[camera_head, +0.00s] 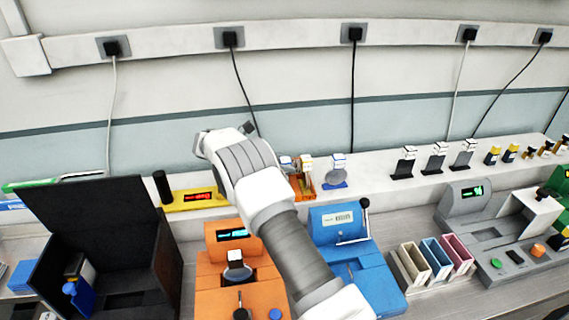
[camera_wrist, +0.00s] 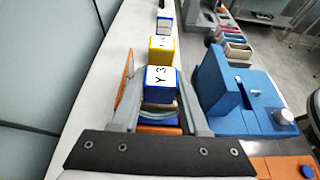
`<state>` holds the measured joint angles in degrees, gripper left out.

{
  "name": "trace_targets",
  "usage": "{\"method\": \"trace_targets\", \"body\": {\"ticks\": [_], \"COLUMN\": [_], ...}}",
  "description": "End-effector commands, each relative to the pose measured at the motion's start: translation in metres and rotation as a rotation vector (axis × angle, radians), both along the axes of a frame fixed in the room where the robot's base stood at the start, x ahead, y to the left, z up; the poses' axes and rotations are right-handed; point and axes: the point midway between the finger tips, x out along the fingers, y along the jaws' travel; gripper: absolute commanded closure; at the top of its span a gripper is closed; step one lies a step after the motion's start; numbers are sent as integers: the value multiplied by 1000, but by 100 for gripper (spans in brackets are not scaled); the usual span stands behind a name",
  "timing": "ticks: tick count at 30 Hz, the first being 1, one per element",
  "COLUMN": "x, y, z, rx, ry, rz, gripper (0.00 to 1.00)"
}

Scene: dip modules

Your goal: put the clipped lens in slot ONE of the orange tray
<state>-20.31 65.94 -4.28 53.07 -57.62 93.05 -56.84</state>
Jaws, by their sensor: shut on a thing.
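In the wrist view my gripper (camera_wrist: 160,106) is shut on the clipped lens (camera_wrist: 161,80), between its two fingers. Its clip has a white top marked "Y 3" and blue sides; a grey, rounded edge shows below. The orange tray (camera_wrist: 126,78) shows as an upright edge left of the fingers. In the head view the tray (camera_head: 306,194) is partly behind my arm, and the white-and-blue clip top (camera_head: 286,161) shows at its left end. A yellow clip with a white top (camera_head: 305,163) stands at the tray just beyond. Slot labels and the lens's bottom are hidden.
A blue stand with another clipped lens (camera_head: 337,172) is right of the tray on the white shelf. A blue machine (camera_head: 345,262) stands in front. An orange machine (camera_head: 215,268) and a black open box (camera_head: 100,225) are to the left.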

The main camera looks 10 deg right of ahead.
Motion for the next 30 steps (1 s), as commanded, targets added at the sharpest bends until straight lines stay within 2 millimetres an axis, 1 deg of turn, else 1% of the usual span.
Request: {"method": "trace_targets", "body": {"ticks": [2,3,7,8,15,18,22,24,30], "x": [0,0,0,0,0,0,1,1,1], "y": [0,0,0,0,0,1,17,30,63], "z": [-3,-2,-2,-2,-2,2,6,10,25], "rx": [-1,0,0,0,0,0,0,1,0], "ry": [0,0,0,1,0,0,-2,-2,-3], "rz": [0,0,0,0,0,0,1,3,1], "gripper": [100,51,27,26,26,26,26,26,26]}}
